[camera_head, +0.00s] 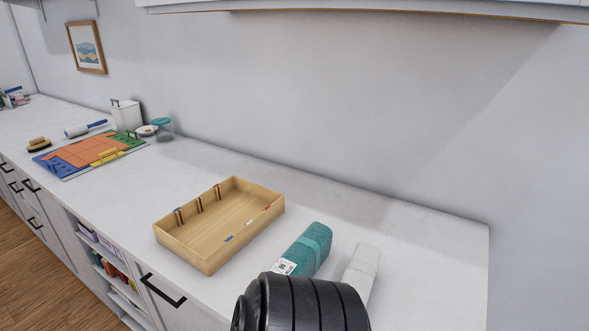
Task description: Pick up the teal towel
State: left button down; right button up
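The teal towel (311,251) is rolled or folded into a long bundle and lies on the white counter, right of a wooden tray. A pale band crosses it, and a white printed tag shows at its near end. A black ribbed part of one of my arms rises at the bottom of the view, just in front of the towel's near end, and covers a little of the space there. I cannot tell whether it touches the towel. Neither gripper's fingers show in the view.
A white rolled towel (362,268) lies right of the teal one. An open wooden tray (185,243) with small clips stands to the left. The counter (430,270) is clear at the right up to its end. A coloured mat (90,152) and containers stand farther left.

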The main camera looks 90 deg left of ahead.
aim_at(307, 255)
jog(key=j+u, duration=0.1)
jog(key=u, duration=2.55)
